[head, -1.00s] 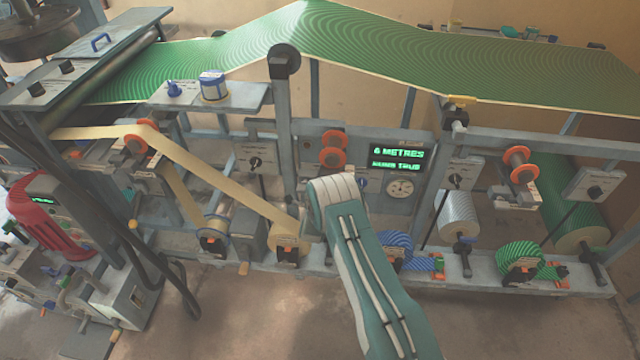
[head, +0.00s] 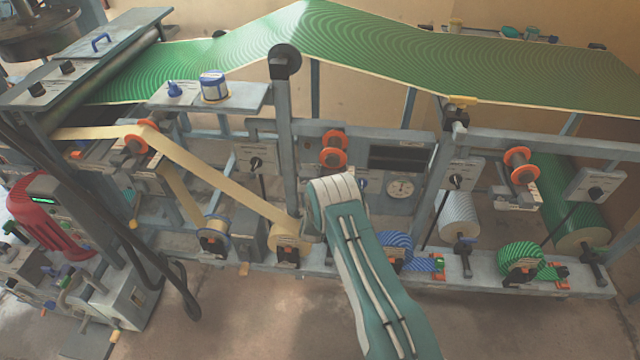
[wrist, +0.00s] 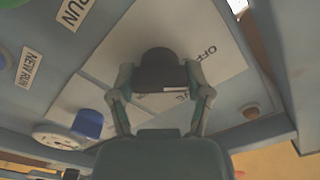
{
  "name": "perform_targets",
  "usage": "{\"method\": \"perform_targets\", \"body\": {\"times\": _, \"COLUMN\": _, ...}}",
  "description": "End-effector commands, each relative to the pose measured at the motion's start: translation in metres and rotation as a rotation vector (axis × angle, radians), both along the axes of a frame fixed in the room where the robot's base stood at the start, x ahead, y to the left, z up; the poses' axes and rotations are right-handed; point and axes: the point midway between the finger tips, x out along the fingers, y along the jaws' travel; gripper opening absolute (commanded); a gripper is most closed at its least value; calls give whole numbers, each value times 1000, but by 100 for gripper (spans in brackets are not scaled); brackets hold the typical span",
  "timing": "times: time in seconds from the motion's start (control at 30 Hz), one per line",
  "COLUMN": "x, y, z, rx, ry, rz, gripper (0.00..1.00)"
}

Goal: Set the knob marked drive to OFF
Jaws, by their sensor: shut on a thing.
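The drive knob (wrist: 160,72) is a dark round knob on a pale plate (wrist: 118,52) in the wrist view. The word OFF shows on the plate to its right, and a partly covered label ending in E lies below it. The knob's white mark points right. My gripper (wrist: 160,92) is shut on the knob, one finger at each side. In the head view my arm hides the gripper and this knob. The display (head: 398,158) on the machine is dark in the head view.
A blue knob (wrist: 88,123) and a round dial (wrist: 62,137) sit close by in the wrist view, with NEW RUN and RUN labels. In the head view a grey upright post (head: 284,150) and a paper roll (head: 290,240) stand left of my arm.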

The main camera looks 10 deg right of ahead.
Motion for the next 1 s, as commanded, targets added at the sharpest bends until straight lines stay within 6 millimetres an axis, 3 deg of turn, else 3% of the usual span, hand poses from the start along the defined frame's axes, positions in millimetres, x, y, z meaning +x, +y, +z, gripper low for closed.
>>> {"method": "perform_targets", "body": {"times": 0.4, "x": -3, "y": 3, "z": -7, "rx": -161, "ry": 68, "rz": 7, "gripper": 16}}
{"method": "perform_targets", "body": {"times": 0.9, "x": -3, "y": 2, "z": -7, "rx": -179, "ry": 75, "rz": 7, "gripper": 16}}
{"method": "perform_targets", "body": {"times": 0.93, "x": -3, "y": 2, "z": -7, "rx": -179, "ry": 75, "rz": 7, "gripper": 68}}
{"method": "perform_targets", "body": {"times": 1.0, "x": -3, "y": 2, "z": -7, "rx": -178, "ry": 74, "rz": 6, "gripper": 99}}
